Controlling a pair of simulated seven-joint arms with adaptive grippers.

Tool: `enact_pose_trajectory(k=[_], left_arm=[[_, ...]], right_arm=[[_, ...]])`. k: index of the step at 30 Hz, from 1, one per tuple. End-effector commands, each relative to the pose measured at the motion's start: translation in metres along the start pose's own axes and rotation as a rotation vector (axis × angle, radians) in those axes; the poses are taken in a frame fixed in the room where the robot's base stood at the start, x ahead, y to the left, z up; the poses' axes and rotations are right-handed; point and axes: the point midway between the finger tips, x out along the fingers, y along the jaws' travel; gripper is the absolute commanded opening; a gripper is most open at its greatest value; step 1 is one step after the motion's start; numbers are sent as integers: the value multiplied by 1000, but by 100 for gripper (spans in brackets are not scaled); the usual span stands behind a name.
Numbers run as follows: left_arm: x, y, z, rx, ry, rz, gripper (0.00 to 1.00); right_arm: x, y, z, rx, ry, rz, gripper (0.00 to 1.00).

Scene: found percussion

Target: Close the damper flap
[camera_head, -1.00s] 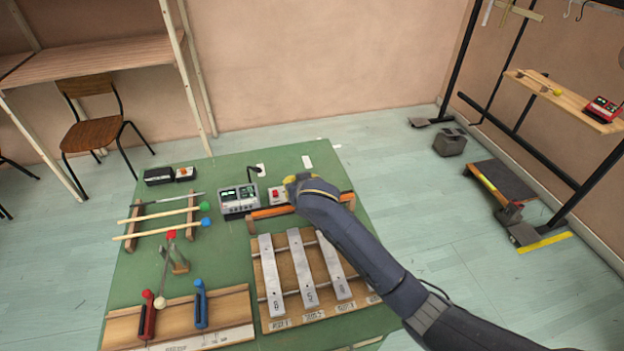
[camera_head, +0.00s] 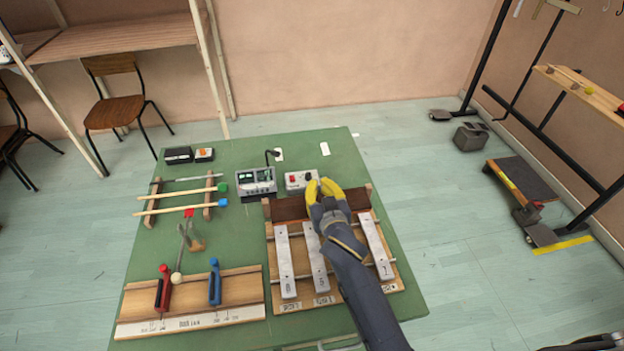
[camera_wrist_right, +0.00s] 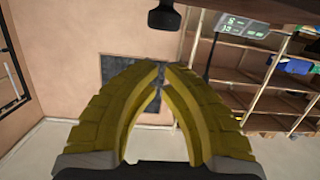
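The damper flap (camera_head: 290,208) shows in the head view as a dark brown board across the back of the bar instrument, between wooden end posts. Its middle is partly hidden by my right gripper (camera_head: 324,184). The gripper's yellow fingers are over the back edge of the board; I cannot tell whether they touch it. In the right wrist view the fingertips (camera_wrist_right: 160,69) come together with nothing seen between them. My left gripper is out of view.
Metal bars (camera_head: 285,262) lie in front of the flap. Meter box (camera_head: 256,182) and a white box with a red button (camera_head: 299,180) stand behind it. Mallets (camera_head: 180,209) lie on a rack to the left. The green tabletop (camera_head: 395,215) is clear to the right.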

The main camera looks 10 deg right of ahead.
Motion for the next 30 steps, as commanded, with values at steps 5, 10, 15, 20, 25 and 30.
enact_pose_trajectory(k=[5, 10, 15, 20, 25, 30], left_arm=[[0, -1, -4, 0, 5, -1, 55], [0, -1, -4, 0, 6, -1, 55], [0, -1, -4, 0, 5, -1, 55], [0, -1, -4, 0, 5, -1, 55], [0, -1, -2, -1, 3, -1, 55], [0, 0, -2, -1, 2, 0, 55]], right_arm=[[-12, -1, 11, 2, -3, 1, 0], [-19, -2, 19, 1, -3, 0, 0], [-24, -2, 26, 0, -2, 0, 0], [-27, -3, 30, 0, -2, -1, 0], [-28, -2, 32, 0, -1, -1, 0], [-28, -2, 32, 0, -1, -1, 0]])
